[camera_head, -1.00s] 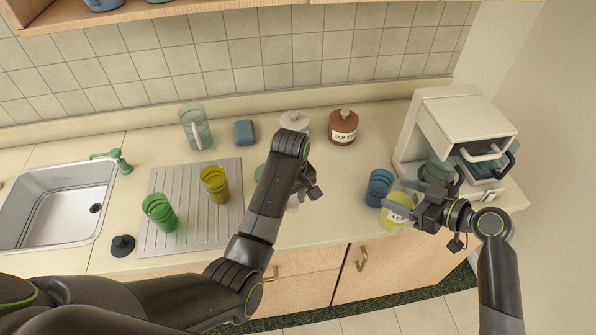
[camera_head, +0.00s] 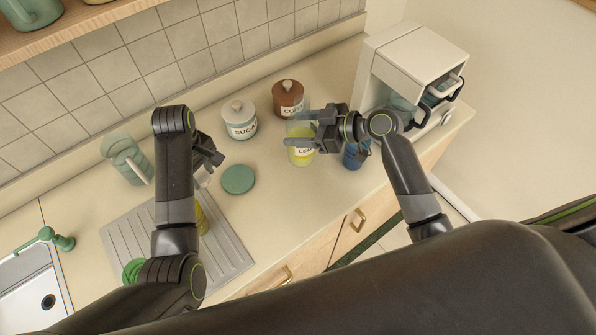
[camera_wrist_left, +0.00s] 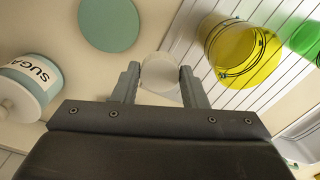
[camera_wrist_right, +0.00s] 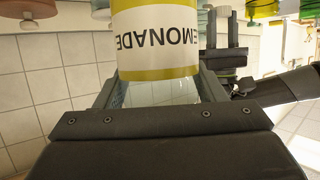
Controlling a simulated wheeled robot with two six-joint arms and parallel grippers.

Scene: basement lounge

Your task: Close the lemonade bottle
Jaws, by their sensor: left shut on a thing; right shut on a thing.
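The lemonade bottle (camera_head: 301,156), yellow with a white label, is between the fingers of my right gripper (camera_head: 303,128), which is shut on it. In the right wrist view its label (camera_wrist_right: 157,32) fills the upper middle. Whether its base touches the counter I cannot tell. My left gripper (camera_head: 205,170) is shut on a small white cap (camera_wrist_left: 160,74), seen between its fingertips in the left wrist view. In the head view the left gripper is well left of the bottle, so cap and bottle are apart. The bottle's mouth is not clearly visible.
A green disc (camera_head: 238,179) lies on the counter between the grippers. Sugar (camera_head: 240,122) and coffee (camera_head: 288,98) jars stand behind. A blue cup (camera_head: 355,155) and white machine (camera_head: 420,55) are right. A pitcher (camera_head: 125,160), yellow cup (camera_wrist_left: 240,52) and green cup (camera_head: 132,269) are left.

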